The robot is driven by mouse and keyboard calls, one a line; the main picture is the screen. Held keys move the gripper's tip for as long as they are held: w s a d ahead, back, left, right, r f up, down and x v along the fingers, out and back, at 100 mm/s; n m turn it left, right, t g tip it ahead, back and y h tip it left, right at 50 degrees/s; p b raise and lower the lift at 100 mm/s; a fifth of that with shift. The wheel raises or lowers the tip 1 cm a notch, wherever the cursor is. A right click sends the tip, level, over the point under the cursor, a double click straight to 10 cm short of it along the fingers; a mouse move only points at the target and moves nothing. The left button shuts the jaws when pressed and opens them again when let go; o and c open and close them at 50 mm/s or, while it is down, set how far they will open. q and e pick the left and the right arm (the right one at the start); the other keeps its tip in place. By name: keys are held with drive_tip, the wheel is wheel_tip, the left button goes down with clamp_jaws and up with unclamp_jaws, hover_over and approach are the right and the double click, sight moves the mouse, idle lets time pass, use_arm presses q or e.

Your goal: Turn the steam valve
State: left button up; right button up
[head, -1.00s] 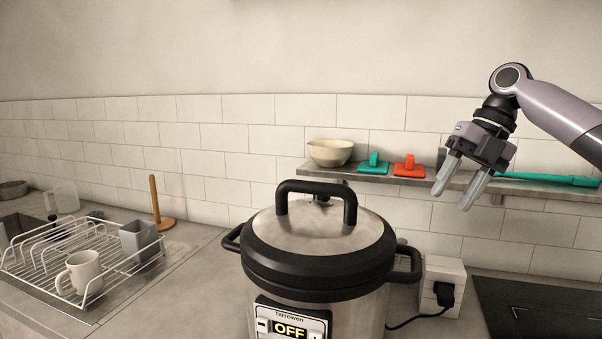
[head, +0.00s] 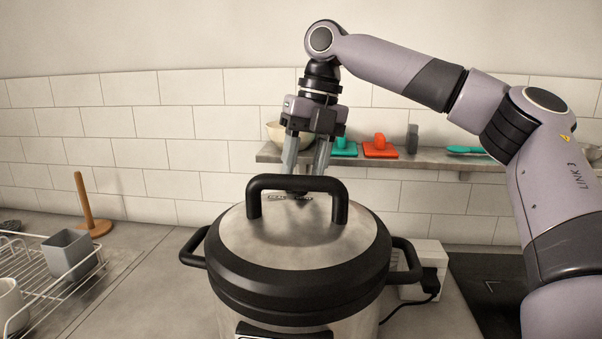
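The steam valve (head: 299,194) is a small dark part at the back of the pressure cooker's lid (head: 275,232), mostly hidden behind the black lid handle (head: 297,183). Pale markings show on the lid beside it. My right gripper (head: 304,168) points down above and behind the handle, over the valve area. Its two grey fingers are apart with nothing visible between them. The handle hides the area just below the fingertips, so I cannot tell whether they touch the valve. My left gripper is not in view.
A shelf (head: 270,154) behind the cooker holds a bowl (head: 276,133), a teal item (head: 344,147) and a red item (head: 380,148). A white outlet box (head: 420,262) stands to the right. A dish rack (head: 45,285) is at left; counter between is clear.

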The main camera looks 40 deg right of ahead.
drive_tip(key=shift+x, duration=0.85)
drive_tip(key=shift+r, duration=0.1)
clamp_jaws()
drive_tip(key=shift+a+m, duration=0.1)
drive_tip(key=shift+m, duration=0.2)
drive_tip(key=m, duration=0.3)
drive_tip(key=a+m, duration=0.1)
drive_tip(key=shift+w+m+t+h, duration=0.25)
drive_tip(key=shift+m+t+h, duration=0.05)
drive_tip(key=shift+t, duration=0.1)
drive_tip(key=m, duration=0.3)
drive_tip(key=m+h, duration=0.1)
drive_tip(key=shift+w+a+m+t, duration=0.3)
drive_tip(key=shift+w, duration=0.1)
drive_tip(key=shift+r, duration=0.1)
